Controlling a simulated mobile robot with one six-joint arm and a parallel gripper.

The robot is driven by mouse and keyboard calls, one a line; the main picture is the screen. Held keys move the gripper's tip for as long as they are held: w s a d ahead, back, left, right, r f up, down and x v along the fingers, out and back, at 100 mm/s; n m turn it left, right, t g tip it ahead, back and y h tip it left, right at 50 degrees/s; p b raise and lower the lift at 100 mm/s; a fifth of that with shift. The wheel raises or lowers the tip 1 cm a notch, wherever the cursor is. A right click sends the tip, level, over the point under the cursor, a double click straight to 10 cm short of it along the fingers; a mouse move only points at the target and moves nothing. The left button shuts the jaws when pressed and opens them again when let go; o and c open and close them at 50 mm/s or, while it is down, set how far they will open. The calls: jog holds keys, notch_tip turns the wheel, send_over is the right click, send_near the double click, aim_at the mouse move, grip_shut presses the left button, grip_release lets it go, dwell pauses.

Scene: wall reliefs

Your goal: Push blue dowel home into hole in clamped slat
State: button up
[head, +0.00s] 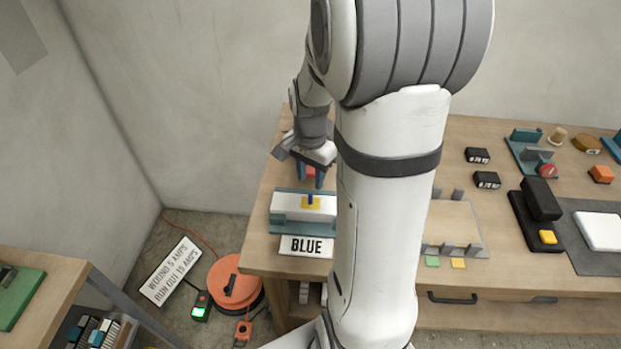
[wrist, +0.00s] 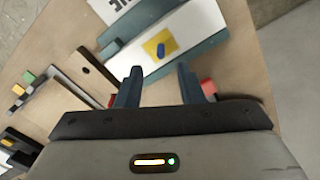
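The blue dowel (head: 310,197) stands on the yellow patch (head: 318,204) of the white slat (head: 288,206). In the wrist view the dowel (wrist: 160,49) shows as a short blue peg, apart from and ahead of my fingertips. How deep it sits in the hole cannot be told. The slat is held in a blue-grey clamp (head: 290,227). My gripper (head: 311,180) is behind the dowel in the head view. In the wrist view my gripper (wrist: 158,72) has its two dark blue fingers apart, with nothing between them.
A "BLUE" label (head: 307,246) lies in front of the clamp. To its right is a wooden fixture (head: 452,225) with grey posts, partly hidden by my arm. Black blocks (head: 486,180) and a black press-like device (head: 540,205) stand farther right. A wall is behind the bench.

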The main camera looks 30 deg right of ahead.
aim_at(311, 195)
jog(key=shift+c, duration=0.5)
jog(key=shift+r, duration=0.15)
jog(key=shift+c, duration=0.8)
jog(key=shift+r+n+p, duration=0.2)
jog(key=shift+n+p, duration=0.3)
jog(key=shift+p, duration=0.05)
jog(key=shift+c, duration=0.8)
jog(key=n+p, duration=0.1)
jog(key=r+n, duration=0.1)
jog(key=shift+d+n+p, duration=0.15)
jog(key=shift+n+p, duration=0.25)
jog(key=c, duration=0.3)
jog(key=shift+r+n+p, duration=0.3)
jog(key=shift+n+p, duration=0.3)
jog(key=shift+n, duration=0.5)
grip_shut()
jog(key=shift+w+n, duration=0.1)
jog(key=shift+n, duration=0.6)
jog(key=shift+f+b, duration=2)
jog(key=shift+f, duration=1.05)
